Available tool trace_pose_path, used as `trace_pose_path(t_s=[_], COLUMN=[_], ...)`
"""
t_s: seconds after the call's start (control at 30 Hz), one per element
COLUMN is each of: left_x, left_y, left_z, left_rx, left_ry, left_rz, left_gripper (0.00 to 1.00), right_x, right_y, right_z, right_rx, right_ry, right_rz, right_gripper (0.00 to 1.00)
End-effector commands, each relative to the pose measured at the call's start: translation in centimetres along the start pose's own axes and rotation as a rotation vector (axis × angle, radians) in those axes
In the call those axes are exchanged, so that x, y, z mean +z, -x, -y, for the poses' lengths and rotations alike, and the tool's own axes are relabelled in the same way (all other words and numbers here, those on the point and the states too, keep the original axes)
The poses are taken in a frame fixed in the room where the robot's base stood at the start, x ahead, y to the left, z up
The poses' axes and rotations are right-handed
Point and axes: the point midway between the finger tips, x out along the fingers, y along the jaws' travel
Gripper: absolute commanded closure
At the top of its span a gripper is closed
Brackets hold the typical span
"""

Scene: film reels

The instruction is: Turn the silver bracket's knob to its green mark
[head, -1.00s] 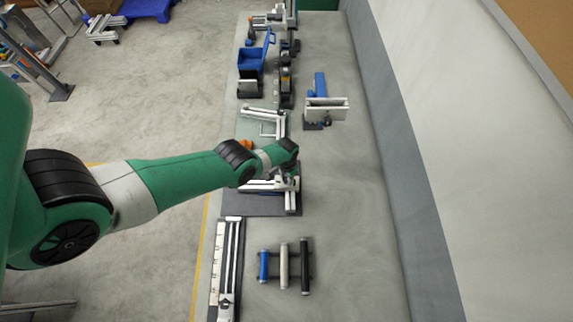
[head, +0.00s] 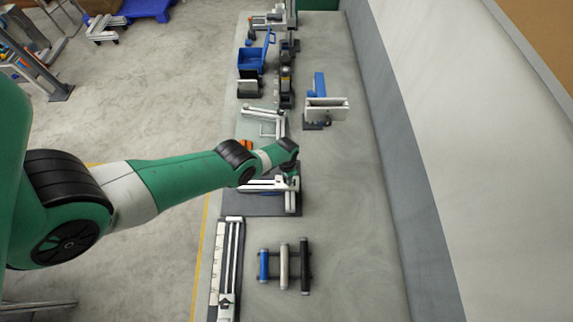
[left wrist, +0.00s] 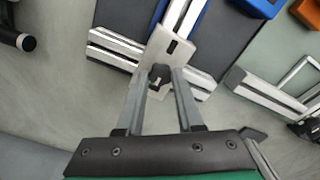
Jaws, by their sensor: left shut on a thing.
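The silver bracket (head: 290,201) stands on a dark base plate on the bench, below my left wrist in the head view. In the left wrist view its pale plate (left wrist: 178,51) lies just ahead of my left gripper. The dark knob (left wrist: 159,73) sits on this plate, between the tips of the two grey fingers. My left gripper (left wrist: 160,80) is shut on the knob; it also shows in the head view (head: 290,173), where my wrist mostly hides it. I cannot make out a green mark. My right gripper is not in view.
A ruled rail (head: 229,265) and a rack of three rollers (head: 284,264) lie nearer on the bench. A blue bin (head: 251,58) and a white-topped fixture (head: 326,103) stand farther back. The bench's right side is clear up to the wall.

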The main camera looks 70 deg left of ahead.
Motion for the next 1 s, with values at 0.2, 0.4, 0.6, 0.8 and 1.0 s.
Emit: trace_pose_path(t_s=[0.2, 0.4, 0.6, 0.8, 1.0], left_x=[0.0, 0.0, 0.0, -0.1, -1.3], left_y=[0.0, 0.0, 1.1, 4.6, 7.0], left_z=[0.0, 0.0, 0.0, -0.1, -1.5], left_rx=[0.000, 0.000, 0.000, 0.000, -0.001], left_ry=[0.000, 0.001, 0.001, -0.001, -0.039], left_rz=[0.000, 0.000, 0.000, 0.000, -0.001], left_gripper=[0.33, 0.33, 0.33, 0.33, 0.33], right_x=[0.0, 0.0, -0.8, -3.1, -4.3], right_y=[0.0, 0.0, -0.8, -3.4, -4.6], right_z=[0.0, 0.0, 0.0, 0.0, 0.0], right_rx=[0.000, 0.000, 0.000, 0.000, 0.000], right_ry=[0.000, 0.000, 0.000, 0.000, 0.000], right_rz=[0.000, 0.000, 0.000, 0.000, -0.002], right_gripper=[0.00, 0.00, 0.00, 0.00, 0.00])
